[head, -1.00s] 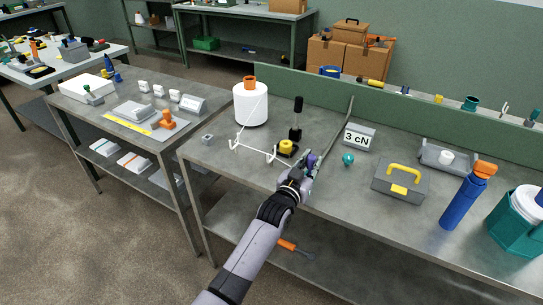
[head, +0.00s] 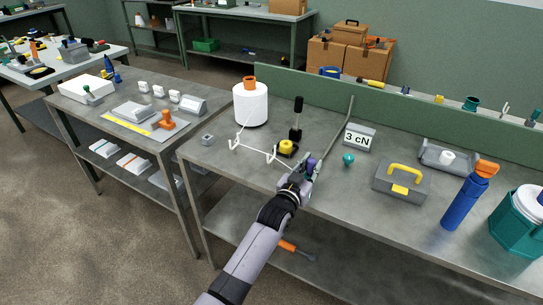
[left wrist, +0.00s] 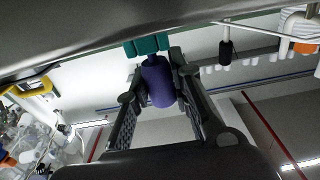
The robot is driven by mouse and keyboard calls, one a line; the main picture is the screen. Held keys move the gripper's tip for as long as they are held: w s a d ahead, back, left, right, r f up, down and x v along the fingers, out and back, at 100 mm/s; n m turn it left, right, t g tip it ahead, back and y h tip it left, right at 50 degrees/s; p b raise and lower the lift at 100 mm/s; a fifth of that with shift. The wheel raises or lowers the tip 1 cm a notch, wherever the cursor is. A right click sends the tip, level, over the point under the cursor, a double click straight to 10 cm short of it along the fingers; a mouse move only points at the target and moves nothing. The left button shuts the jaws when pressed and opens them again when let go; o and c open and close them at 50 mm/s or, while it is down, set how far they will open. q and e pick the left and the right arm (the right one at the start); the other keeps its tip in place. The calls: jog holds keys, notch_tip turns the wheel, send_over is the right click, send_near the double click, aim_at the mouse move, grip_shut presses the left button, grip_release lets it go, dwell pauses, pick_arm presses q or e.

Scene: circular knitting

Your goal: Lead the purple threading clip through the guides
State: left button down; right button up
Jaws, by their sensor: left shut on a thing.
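My left gripper (head: 309,173) is shut on the purple threading clip (head: 311,162), over the front part of the bench. In the left wrist view the clip (left wrist: 158,85) is a purple cylinder between the two fingers, with teal pieces just beyond it. White thread runs from the white spool (head: 251,106) to the left white guide (head: 234,144), on to the second white guide (head: 271,156), then towards the gripper. How the thread sits in each guide is too small to tell. My right gripper is not in view.
A yellow-and-black device (head: 286,148) and a black post (head: 297,118) stand behind the second guide. A thin grey rod (head: 339,134) rises beside the gripper. To the right are a teal knob (head: 348,160), a "3 cN" sign (head: 359,138) and a grey toolbox (head: 401,182).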

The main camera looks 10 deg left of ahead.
pick_arm(q)
jog(key=shift+f, duration=0.1)
jog(key=c, duration=1.3)
grip_release()
jog(key=shift+c, duration=0.2)
jog(key=shift+s, duration=0.1)
jog(key=v, duration=1.2)
jog(key=shift+f, duration=0.1)
